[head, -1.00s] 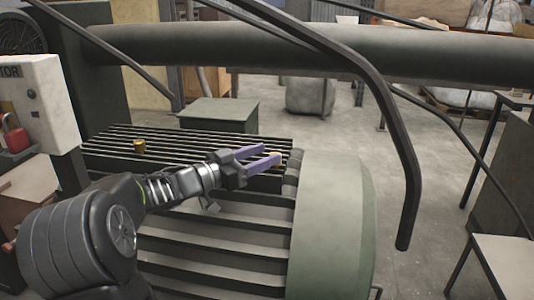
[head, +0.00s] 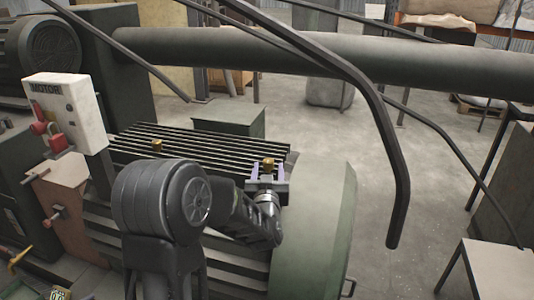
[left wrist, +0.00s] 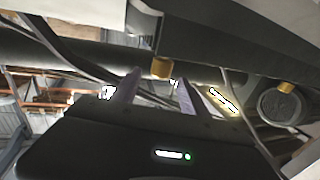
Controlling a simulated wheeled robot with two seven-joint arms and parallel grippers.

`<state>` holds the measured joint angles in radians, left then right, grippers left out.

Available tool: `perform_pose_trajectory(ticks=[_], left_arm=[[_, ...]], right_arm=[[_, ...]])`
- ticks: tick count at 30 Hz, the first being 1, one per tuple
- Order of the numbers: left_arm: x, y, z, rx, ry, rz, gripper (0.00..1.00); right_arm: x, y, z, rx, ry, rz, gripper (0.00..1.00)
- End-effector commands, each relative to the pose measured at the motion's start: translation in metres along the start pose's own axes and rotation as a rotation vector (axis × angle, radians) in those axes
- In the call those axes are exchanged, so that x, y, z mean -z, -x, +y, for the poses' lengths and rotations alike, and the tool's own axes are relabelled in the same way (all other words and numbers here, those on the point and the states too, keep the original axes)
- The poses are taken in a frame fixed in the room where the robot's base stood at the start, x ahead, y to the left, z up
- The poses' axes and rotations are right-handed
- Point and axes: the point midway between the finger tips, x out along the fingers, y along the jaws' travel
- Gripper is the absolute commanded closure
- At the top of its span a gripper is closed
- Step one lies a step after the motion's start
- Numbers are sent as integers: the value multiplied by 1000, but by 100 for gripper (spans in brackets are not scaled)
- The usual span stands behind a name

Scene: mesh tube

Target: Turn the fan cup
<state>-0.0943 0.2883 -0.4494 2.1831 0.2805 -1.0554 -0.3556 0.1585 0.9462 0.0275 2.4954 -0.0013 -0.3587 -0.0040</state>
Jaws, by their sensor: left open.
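Two small brass cups stand on the ribbed top of the green motor. The near-right cup (head: 268,163) is by the rounded end cover, and the other cup (head: 157,145) is further left. I cannot tell by any marking which is the fan cup. My left gripper (head: 268,172) is open, its purple fingers on either side of the right cup. In the left wrist view that cup (left wrist: 161,68) shows between the open fingers (left wrist: 160,80), and I see no finger touching it. The other cup (left wrist: 286,87) shows at the right there. My right gripper is not in view.
A white MOTOR switch box (head: 66,112) with a red padlock stands at the left. A thick green pipe (head: 330,55) and a bent dark bar (head: 385,130) cross above and to the right of the motor. A grey table (head: 495,270) stands at lower right.

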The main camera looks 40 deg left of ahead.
Motion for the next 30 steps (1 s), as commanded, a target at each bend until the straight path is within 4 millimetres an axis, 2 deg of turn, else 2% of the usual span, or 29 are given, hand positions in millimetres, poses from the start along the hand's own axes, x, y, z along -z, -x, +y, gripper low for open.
perform_pose_trajectory(ticks=[7, 11, 24, 30], left_arm=[[0, -1, -1, 0, 2, 3, 48], [1, -9, -1, 1, 2, 4, 48], [1, -70, -1, 0, 1, 4, 48], [1, -79, -1, 0, 3, 3, 48]], right_arm=[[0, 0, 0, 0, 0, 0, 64], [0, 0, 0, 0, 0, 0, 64], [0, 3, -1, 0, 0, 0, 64], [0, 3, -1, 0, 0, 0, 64]])
